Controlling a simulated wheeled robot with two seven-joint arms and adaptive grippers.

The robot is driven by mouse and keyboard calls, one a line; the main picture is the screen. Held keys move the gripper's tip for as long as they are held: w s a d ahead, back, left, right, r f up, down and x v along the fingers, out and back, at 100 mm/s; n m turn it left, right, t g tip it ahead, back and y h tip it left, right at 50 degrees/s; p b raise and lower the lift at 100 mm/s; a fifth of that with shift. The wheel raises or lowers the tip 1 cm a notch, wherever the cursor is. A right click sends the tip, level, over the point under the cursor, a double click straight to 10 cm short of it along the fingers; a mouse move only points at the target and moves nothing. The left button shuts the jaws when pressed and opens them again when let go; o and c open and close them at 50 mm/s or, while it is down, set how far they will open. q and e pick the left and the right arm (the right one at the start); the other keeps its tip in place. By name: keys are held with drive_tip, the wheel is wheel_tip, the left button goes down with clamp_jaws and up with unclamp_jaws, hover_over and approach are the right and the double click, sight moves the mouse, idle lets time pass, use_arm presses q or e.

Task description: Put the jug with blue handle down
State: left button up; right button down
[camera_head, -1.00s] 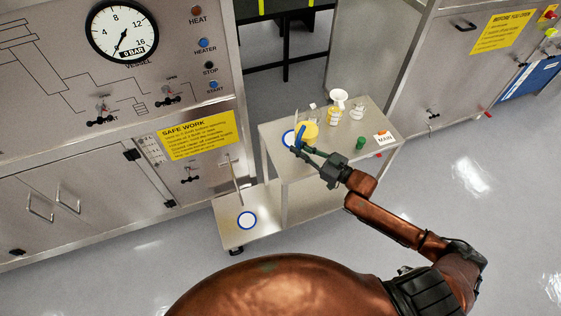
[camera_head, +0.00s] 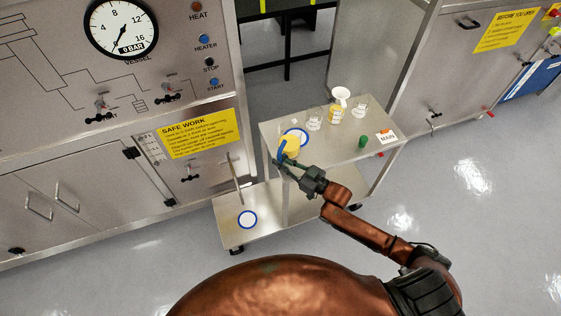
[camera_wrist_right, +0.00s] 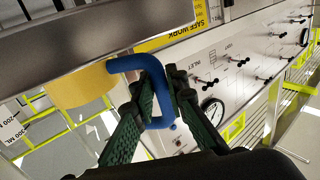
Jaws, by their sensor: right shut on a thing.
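The jug with yellow contents (camera_head: 291,147) is at the left front part of the trolley's top, and its blue handle (camera_head: 282,150) faces my right gripper (camera_head: 280,160). In the right wrist view the yellow jug (camera_wrist_right: 80,88) is at left, and the green fingers of the right gripper (camera_wrist_right: 160,85) are shut on the blue handle (camera_wrist_right: 148,64). A blue-ringed white disc (camera_head: 301,134) on the trolley top shows just behind the jug. Whether the jug touches the top cannot be told. My left gripper is not in view.
The vessel panel (camera_head: 190,100) stands left.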

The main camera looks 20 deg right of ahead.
drive_tip(key=c, duration=2.4)
unclamp_jaws()
drive_tip(key=shift+f, duration=0.15)
drive_tip(key=o, duration=0.5)
drive_tip(key=shift+c, duration=0.2)
drive_tip(key=shift+r, duration=0.3)
drive_tip(key=v, duration=1.2)
